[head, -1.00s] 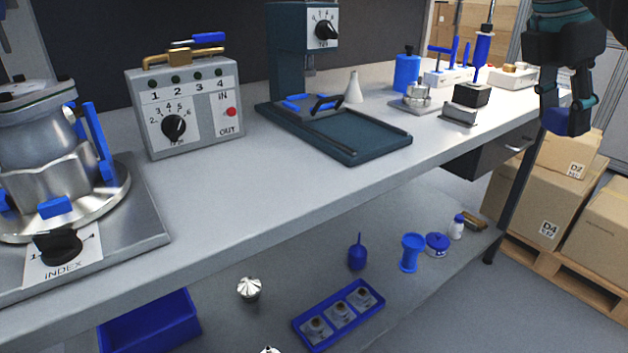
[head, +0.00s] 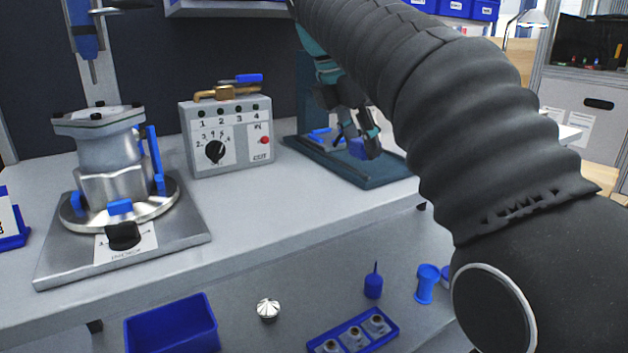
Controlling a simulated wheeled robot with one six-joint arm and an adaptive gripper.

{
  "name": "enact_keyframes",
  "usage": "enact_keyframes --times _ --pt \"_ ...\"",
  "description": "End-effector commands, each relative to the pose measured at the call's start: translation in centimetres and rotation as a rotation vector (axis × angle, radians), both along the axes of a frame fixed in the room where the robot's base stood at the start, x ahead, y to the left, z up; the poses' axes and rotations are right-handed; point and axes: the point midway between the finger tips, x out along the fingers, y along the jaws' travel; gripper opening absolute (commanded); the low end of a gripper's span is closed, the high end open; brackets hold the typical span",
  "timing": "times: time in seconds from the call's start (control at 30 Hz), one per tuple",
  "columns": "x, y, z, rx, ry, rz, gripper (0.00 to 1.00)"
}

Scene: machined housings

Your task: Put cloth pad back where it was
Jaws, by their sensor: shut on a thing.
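I cannot tell how high above the tray the pad is. My arm covers much of the right side of the view, hiding the far right of the bench.
A grey control box (head: 228,136) stands left of the tray. A metal housing on a round fixture (head: 112,170) stands at the far left. The bench front (head: 270,215) is clear. Below are a blue bin (head: 172,325) and a blue tray of parts (head: 355,332).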

Motion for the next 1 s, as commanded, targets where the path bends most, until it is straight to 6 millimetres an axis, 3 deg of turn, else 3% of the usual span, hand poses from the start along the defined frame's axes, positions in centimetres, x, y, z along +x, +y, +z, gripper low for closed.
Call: enact_keyframes --times 0.2,0.4,0.57,0.8,1.0 --pt "2.9 3.6 -2.8 -0.002 0.003 0.006 0.05" --pt "4.8 5.8 -4.4 -0.001 0.001 0.005 0.05" --pt "5.2 6.3 -5.1 -0.001 0.001 0.005 0.05" --pt "5.2 6.3 -8.3 -0.001 0.003 0.004 0.05" --pt "5.2 6.3 -8.9 0.000 0.000 0.004 0.05"
